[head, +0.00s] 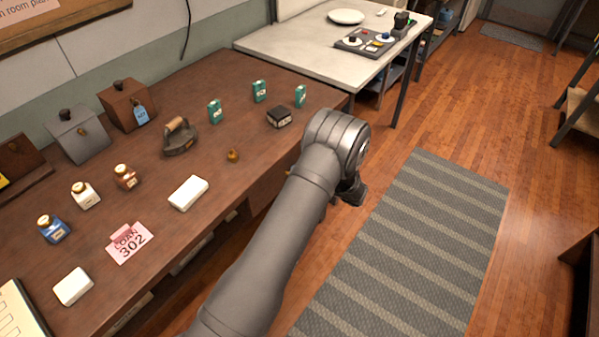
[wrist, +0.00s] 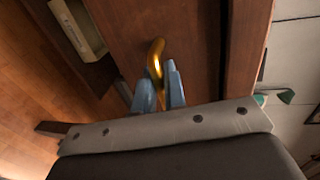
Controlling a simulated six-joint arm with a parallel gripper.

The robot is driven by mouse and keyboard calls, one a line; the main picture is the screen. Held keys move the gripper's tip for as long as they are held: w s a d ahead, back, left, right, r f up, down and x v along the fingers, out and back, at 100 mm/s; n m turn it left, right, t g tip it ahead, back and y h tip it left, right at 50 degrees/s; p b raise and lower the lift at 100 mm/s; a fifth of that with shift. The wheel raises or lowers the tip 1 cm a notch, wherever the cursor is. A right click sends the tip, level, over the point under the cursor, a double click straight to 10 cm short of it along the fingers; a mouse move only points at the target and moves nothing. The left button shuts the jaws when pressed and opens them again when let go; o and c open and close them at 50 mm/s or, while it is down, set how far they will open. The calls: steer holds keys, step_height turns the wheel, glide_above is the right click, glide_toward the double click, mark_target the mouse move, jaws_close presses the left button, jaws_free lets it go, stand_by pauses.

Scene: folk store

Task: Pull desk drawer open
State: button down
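The desk (head: 225,130) is dark brown wood and runs along the left of the head view. Its drawer front (wrist: 195,50) fills the middle of the wrist view, with a curved brass handle (wrist: 156,55) on it. My gripper (wrist: 159,86) has its two blue-grey fingers close together, one on each side of the handle, and looks shut on it. In the head view my arm hides the handle and most of the drawer, and only the dark end of my gripper (head: 352,192) shows. How far the drawer stands out is not clear.
An open compartment with a pale box (wrist: 78,28) is beside the drawer front. The desktop holds a flat iron (head: 180,138), a white block (head: 188,193), bottles and small boxes. A striped rug (head: 410,240) lies on the open floor to the right.

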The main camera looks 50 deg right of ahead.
steer(key=shift+s, duration=0.1)
steer(key=f+v, duration=0.2)
steer(key=v, duration=1.1)
steer(key=s+f+v, duration=0.1)
steer(key=f+v, duration=0.2)
steer(key=v, duration=1)
steer(key=shift+f, duration=0.2)
steer(key=c, duration=1.9)
jaws_free()
steer(key=v, duration=1.7)
steer(key=shift+s, duration=0.2)
